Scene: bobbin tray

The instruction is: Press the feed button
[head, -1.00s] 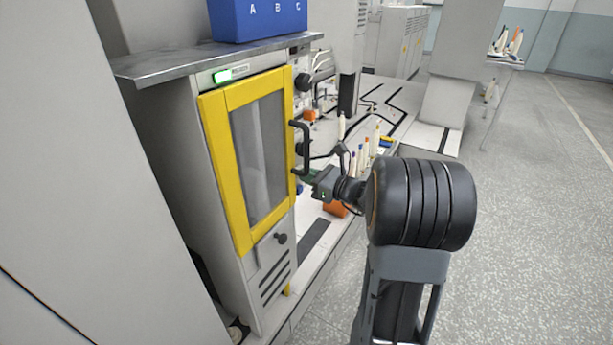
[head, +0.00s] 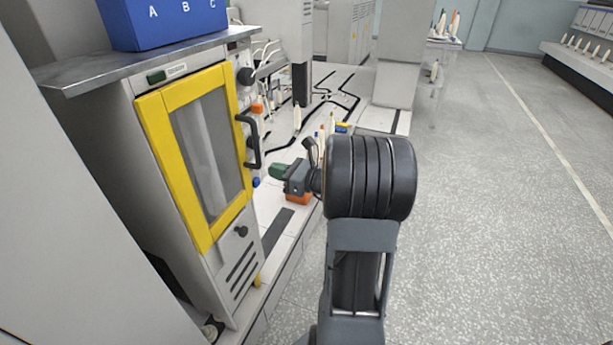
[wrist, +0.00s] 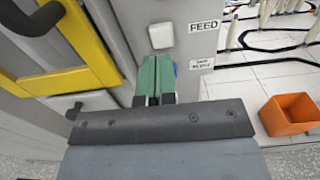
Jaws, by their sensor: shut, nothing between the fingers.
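The feed button is a white square (wrist: 161,36) on a grey panel in the wrist view, left of the printed FEED label (wrist: 203,26). I cannot make it out in the head view. My gripper (wrist: 154,62) has green fingers held together and empty. In the wrist view their tips appear just below the button; I cannot tell the gap in depth. In the head view my gripper (head: 276,171) is right of the yellow-framed cabinet door (head: 150,140), clear of its black handle (head: 249,142).
An orange bin (wrist: 289,115) stands right of my gripper in the wrist view. A blue box (head: 165,25) sits on the cabinet top. White bobbins (head: 331,125) stand on the bench behind my arm. Open floor lies to the right.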

